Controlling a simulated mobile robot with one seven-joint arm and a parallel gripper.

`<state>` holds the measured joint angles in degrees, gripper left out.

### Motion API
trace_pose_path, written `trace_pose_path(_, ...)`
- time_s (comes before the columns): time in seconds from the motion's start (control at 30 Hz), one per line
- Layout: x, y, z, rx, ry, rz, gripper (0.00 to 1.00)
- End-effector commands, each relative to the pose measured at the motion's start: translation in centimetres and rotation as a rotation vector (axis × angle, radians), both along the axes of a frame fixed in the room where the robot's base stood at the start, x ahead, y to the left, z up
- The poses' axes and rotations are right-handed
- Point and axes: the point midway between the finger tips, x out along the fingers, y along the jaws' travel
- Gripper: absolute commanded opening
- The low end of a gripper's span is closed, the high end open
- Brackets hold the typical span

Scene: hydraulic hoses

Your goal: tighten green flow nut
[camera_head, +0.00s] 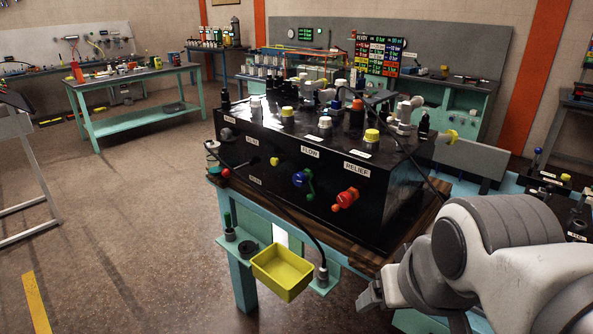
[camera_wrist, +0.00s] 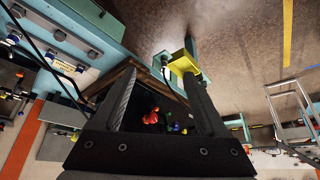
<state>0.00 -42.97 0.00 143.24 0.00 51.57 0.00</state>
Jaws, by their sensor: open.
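The green flow nut (camera_head: 310,187) sits beside a blue knob (camera_head: 299,179) on the front face of the black hydraulic box (camera_head: 370,205), below a FLOW label. My gripper (camera_head: 369,294) is low at the front right of the box, apart from the nut. In the wrist view, my gripper (camera_wrist: 160,82) is open, with nothing visible held between its two long dark fingers. The nut's threads are too small to make out.
The red relief knob (camera_head: 346,198) is just right of the nut. A dark hose (camera_head: 290,215) hangs across the box front. A yellow bin (camera_head: 283,272) is on a low shelf below. Open floor (camera_head: 150,230) lies to the left.

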Motion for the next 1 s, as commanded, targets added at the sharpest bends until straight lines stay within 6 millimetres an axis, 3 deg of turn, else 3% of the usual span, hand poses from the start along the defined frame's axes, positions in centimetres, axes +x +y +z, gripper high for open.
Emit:
trace_pose_path(0.2, 0.0, 0.0, 0.0, 0.000, 0.000, 0.000, 0.76)
trace_pose_path(0.23, 0.0, 0.0, 0.0, 0.000, 0.000, 0.000, 0.74)
trace_pose_path(0.33, 0.1, 0.0, -0.1, -0.009, 0.009, 0.010, 0.56)
trace_pose_path(0.47, 0.6, -0.4, -0.8, -0.074, 0.069, 0.077, 0.54)
trace_pose_path(0.77, 4.0, -2.4, -4.0, -0.443, 0.343, 0.435, 0.54)
trace_pose_path(1.0, 8.3, -2.9, -5.8, -0.797, 0.541, 0.746, 0.54)
